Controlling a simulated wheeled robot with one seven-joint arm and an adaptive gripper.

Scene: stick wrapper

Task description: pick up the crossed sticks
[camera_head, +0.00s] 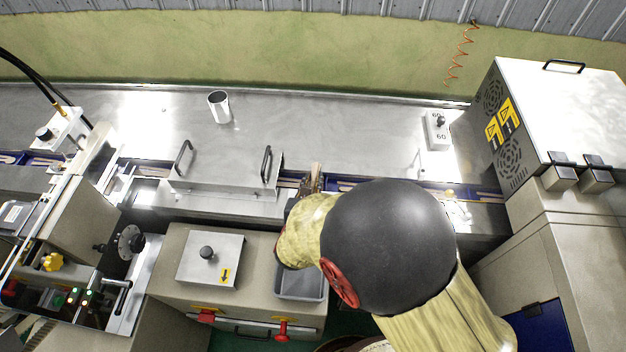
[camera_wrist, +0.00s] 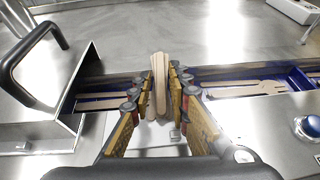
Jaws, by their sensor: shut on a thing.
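Pale wooden sticks (camera_wrist: 158,72) stand between the two fingers of my gripper (camera_wrist: 159,92) in the wrist view. The fingers are shut on them from both sides. At least two sticks show, overlapping, with their rounded ends up. Their tops also show in the head view (camera_head: 317,168), just above my gripper (camera_head: 311,186). My arm hides much of the gripper there. The sticks are over the blue channel (camera_wrist: 291,78) of the conveyor, and their lower ends are partly hidden by the fingers.
More sticks lie flat in the channel, to the right (camera_wrist: 235,89) and left (camera_wrist: 98,104) of my gripper. A metal cover with black handles (camera_wrist: 30,55) stands close on the left. A blue button (camera_wrist: 309,126) is at right. A grey tray (camera_head: 301,284) sits below my wrist.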

